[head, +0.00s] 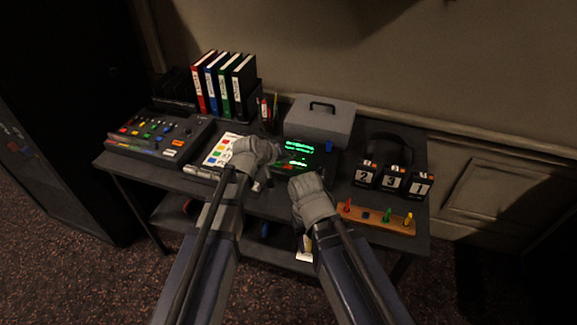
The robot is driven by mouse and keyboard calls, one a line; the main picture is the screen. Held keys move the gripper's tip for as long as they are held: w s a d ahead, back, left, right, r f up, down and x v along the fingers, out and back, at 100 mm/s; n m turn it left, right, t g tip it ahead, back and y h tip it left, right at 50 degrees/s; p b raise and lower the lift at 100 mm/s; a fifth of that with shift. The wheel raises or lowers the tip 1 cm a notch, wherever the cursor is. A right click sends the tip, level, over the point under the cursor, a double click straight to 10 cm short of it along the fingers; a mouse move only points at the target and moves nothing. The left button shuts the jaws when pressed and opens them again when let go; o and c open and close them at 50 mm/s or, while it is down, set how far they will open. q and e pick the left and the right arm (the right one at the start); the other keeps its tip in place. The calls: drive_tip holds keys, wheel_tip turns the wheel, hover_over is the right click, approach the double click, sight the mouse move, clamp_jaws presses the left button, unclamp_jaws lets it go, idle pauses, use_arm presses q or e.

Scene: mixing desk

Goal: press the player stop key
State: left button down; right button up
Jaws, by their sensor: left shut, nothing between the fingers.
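A dark unit with a lit green display (303,147), which looks like the player, stands on the desk below a grey box. Small red and green lit keys (290,166) show on its front part; I cannot make out which one is the stop key. My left gripper (270,160) is shut and empty, at the left edge of this unit; I cannot tell whether it touches it. My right gripper (308,188) is just in front of the unit, lower right of the display. Its fingers are hidden behind its wrist, so its opening does not show.
A mixing console (158,135) and a white panel with coloured keys (222,150) lie left. Behind stand several binders (222,85) and a grey box (320,118). Right are number blocks (392,180), headphones (395,142) and a wooden strip with coloured pegs (375,219).

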use_arm(q)
drive_tip(key=shift+f, duration=0.1)
idle(0.7)
drive_tip(key=shift+f+b, duration=0.3)
drive_tip(key=shift+b, duration=0.15)
drive_tip(key=shift+f+b, duration=0.3)
drive_tip(key=shift+f, duration=0.05)
idle(0.4)
drive_tip(key=shift+r, duration=0.15)
drive_tip(key=shift+r+p, duration=0.65)
drive_tip(key=shift+p, duration=0.1)
wheel_tip(320, 180, up, 5)
drive_tip(key=p, duration=0.5)
idle(0.4)
